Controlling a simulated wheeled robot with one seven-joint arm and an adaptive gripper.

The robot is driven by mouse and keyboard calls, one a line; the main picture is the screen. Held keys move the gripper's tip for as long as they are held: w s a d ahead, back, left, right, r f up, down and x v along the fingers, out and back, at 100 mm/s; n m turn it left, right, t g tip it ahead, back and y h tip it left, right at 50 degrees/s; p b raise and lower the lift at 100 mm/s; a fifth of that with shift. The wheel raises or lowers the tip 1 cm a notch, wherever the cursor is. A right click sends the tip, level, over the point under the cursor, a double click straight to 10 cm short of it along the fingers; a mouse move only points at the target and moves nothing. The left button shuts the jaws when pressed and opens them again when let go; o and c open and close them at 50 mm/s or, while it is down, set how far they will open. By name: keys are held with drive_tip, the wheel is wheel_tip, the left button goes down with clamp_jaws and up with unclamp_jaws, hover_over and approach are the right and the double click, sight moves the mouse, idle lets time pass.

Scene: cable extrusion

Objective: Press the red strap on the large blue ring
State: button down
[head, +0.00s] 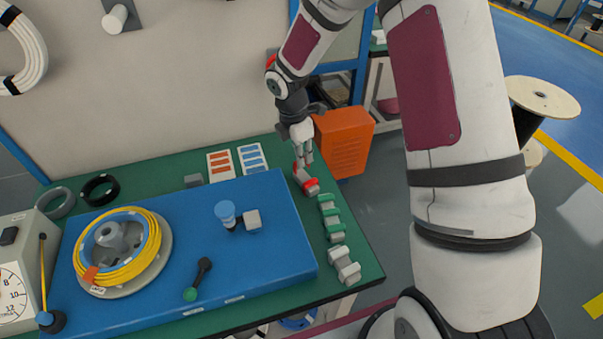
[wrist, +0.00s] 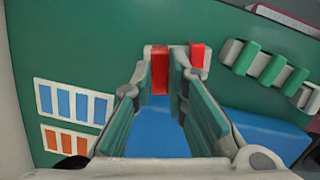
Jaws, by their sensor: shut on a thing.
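My gripper (head: 303,160) is over the right rear part of the green-topped bench, fingers pointing down at a grey holder with red straps (head: 309,185). In the wrist view a red strap (wrist: 160,75) sits between the fingertips (wrist: 174,72), which are closed on it. More red (wrist: 197,57) shows on the pale holder just past the right finger. I cannot tell if the held strap is clear of the holder. A blue ring-shaped coil (head: 298,321) shows partly below the bench's front edge; I cannot tell if it is the large blue ring.
Holders with green straps (head: 331,217) and grey pieces (head: 345,264) line the bench's right edge. An orange box (head: 343,140) stands behind the bench.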

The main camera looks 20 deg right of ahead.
wheel_tip(320, 180, up, 4)
drive_tip(key=shift+f+p, duration=0.15)
drive_tip(key=shift+p, duration=0.65)
